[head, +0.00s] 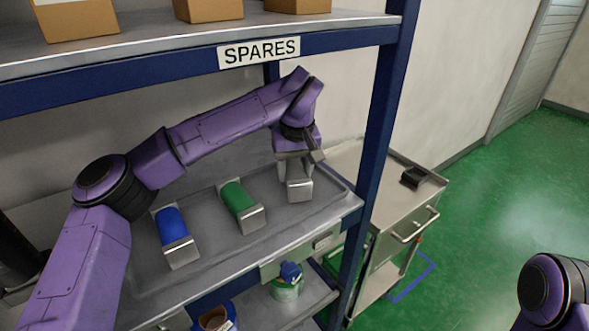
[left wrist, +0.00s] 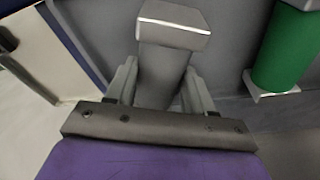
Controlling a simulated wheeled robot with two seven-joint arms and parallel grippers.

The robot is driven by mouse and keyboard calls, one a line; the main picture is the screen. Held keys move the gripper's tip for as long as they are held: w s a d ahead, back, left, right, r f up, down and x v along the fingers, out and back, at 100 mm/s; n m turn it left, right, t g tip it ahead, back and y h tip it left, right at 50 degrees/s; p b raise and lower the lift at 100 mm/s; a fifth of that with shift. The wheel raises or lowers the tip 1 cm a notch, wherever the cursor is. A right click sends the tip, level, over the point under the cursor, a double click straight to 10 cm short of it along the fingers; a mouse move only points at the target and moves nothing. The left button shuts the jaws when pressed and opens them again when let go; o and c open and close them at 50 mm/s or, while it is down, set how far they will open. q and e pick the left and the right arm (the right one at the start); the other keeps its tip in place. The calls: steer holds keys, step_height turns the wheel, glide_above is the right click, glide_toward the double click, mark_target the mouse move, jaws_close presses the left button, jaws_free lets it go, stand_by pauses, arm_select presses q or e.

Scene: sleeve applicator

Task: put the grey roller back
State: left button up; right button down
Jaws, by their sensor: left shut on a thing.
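The grey roller (head: 293,171) is at the right end of the shelf tray (head: 205,251), under my left gripper (head: 296,160). In the left wrist view the grey roller (left wrist: 162,75) lies between both fingers, which are shut on it. A pale metal end plate (head: 299,190) shows at its near end, and also in the left wrist view (left wrist: 173,26). The gripper hides its far end, and I cannot tell whether it touches the tray. My right gripper is out of view; only part of that arm shows at the lower right.
A green roller (head: 237,198) and a blue roller (head: 172,224) lie left of it between metal end plates. A blue post (head: 378,130) stands close on the right. Above is a shelf with boxes and a SPARES sign (head: 259,52). A steel cart (head: 402,222) stands beyond the post.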

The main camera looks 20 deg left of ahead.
arm_select(q)
steer(key=shift+f, duration=0.55)
steer(key=o, duration=1.4)
